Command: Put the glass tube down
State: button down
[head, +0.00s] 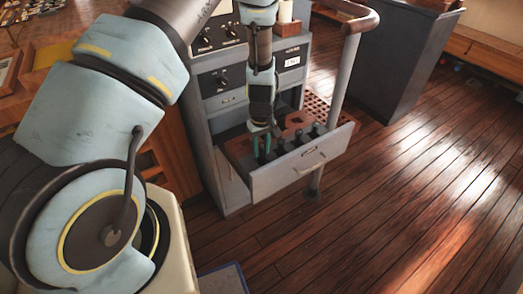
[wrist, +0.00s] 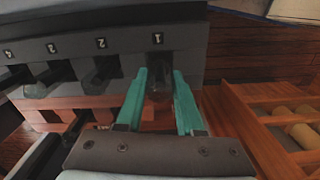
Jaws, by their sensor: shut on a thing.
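My gripper (head: 261,146) reaches down into an open grey drawer (head: 290,178) in the head view. Its two teal fingers (wrist: 160,95) show in the wrist view, closed on a dark, see-through glass tube (wrist: 159,88). The tube is between the fingers, in front of the label "1" on a dark rack (wrist: 125,45). Whether its end is seated in the rack cannot be told. Other dark tubes (wrist: 101,75) stand in a row beside it, under further numbered labels. In the head view the held tube is mostly hidden by the fingers.
The drawer belongs to a grey console (head: 222,105) with dials. A grey post with a brown handrail (head: 347,70) rises close to the drawer's right side. A wooden compartment with pale rolls (wrist: 290,115) is at right in the wrist view. The plank floor (head: 400,200) at right is clear.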

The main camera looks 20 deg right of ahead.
jog(key=shift+f, duration=0.85)
jog(key=shift+f, duration=0.1)
jog(key=c, duration=0.5)
grip_release()
jog(key=shift+c, duration=0.2)
notch_tip(320, 180, up, 12)
jog(key=b, duration=0.3)
jog(key=w+a+r, duration=0.3)
jog(key=a+r, duration=0.6)
jog(key=a, duration=0.5)
jog(key=s+a+r, duration=0.3)
jog(key=a, duration=0.5)
jog(key=s+a+r+m+t, duration=0.1)
jog(key=s+a+r, duration=0.3)
jog(key=a, duration=0.4)
jog(key=shift+m+t, duration=0.3)
